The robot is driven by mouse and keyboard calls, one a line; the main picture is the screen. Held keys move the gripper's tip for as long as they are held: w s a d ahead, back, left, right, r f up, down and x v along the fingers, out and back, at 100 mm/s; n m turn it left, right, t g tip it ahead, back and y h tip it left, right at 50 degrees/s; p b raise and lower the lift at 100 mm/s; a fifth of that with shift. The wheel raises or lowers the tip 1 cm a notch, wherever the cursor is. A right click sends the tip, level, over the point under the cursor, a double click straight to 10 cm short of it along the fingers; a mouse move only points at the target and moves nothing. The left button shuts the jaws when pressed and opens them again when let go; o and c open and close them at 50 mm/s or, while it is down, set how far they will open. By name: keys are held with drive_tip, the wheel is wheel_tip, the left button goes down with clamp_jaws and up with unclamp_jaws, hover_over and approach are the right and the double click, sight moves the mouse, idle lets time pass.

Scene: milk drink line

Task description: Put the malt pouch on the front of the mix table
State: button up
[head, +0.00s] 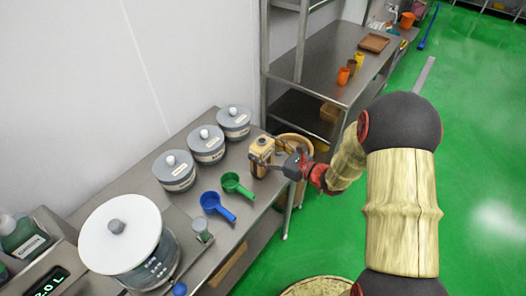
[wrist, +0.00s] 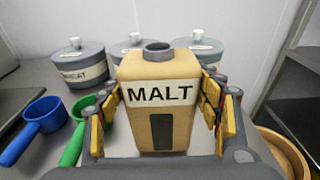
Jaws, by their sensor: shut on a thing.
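The malt pouch (wrist: 158,112) is a tan container with a grey spout and a white label reading MALT. In the wrist view it stands upright between the yellow-padded fingers of my gripper (wrist: 160,115), which are shut on it from both sides. In the head view the pouch (head: 261,152) is at the right end of the steel table (head: 228,172), with my gripper (head: 280,160) reaching it from the right. I cannot tell whether its base touches the table top.
Several grey lidded canisters (head: 206,145) stand along the wall. A blue scoop (head: 213,204) and a green scoop (head: 234,184) lie in front of them. A large white-lidded vessel (head: 128,240) is at the left. A wooden tub (head: 296,143) is beyond the table's right end. A shelf unit (head: 335,70) stands behind.

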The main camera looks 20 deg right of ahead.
drive_tip(key=shift+f, duration=0.1)
drive_tip(key=o, duration=1.7)
